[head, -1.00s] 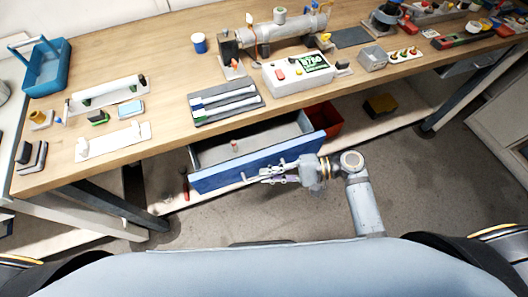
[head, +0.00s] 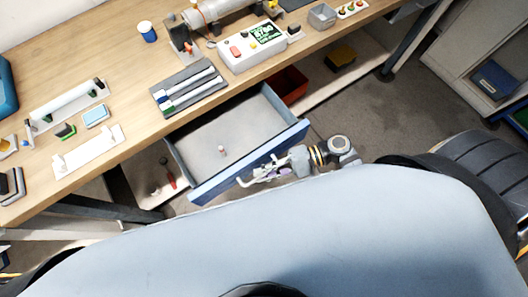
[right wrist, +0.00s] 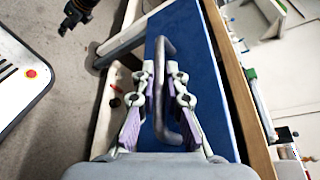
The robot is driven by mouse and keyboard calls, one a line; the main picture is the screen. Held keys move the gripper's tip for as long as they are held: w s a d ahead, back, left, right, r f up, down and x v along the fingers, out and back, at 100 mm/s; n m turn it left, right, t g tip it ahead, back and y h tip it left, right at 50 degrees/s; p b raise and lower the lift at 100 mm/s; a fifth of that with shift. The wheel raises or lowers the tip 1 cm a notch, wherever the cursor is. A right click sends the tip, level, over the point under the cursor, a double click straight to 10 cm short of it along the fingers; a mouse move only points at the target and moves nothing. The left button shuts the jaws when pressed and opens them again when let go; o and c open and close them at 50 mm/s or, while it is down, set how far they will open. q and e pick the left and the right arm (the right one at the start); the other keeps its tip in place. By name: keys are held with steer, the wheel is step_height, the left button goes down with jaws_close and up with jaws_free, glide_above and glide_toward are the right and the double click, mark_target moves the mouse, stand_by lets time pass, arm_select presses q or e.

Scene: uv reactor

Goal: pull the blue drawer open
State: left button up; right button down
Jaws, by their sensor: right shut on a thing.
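The blue drawer (head: 250,163) stands pulled out from under the workbench, its grey inside showing, with a small red and white item (head: 221,150) on its floor. My right gripper (head: 255,176) is at the drawer's front. In the right wrist view its two fingers (right wrist: 165,88) lie on either side of the grey bar handle (right wrist: 166,52) on the blue front panel (right wrist: 203,60), shut on it. My left gripper is not in view.
The wooden bench top (head: 100,65) carries a tray of tubes (head: 188,88), a white control box (head: 250,48) and a blue cup (head: 147,32).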

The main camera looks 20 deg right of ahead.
steer(key=c, duration=1.7)
jaws_free()
steer(key=shift+d, duration=0.15)
steer(key=v, duration=1.2)
steer(key=shift+f, duration=0.1)
steer(key=s+d+f+t+h, duration=0.1)
steer(key=d+f+h, duration=0.35)
steer(key=f, duration=0.55)
steer(key=s+d+f+m+h, duration=0.15)
steer(key=d+f+h, duration=0.3)
steer(key=f, duration=0.65)
steer(key=s+d+f+n+t+h, duration=0.1)
steer(key=d+f+h, duration=0.2)
steer(key=d+f, duration=0.5)
steer(key=s+a+f+n+g+h, duration=0.1)
steer(key=s+f+n+h, duration=0.2)
steer(key=s+f, duration=0.55)
steer(key=s+a+f+n, duration=0.1)
steer(key=a, duration=0.1)
steer(key=a+f+n+h, duration=0.1)
steer(key=a+f+n, duration=0.1)
steer(key=s+a+f+n, duration=0.1)
steer(key=a+f, duration=0.1)
steer(key=shift+s+a+f+n, duration=0.15)
steer(key=shift+s+a+n, duration=0.2)
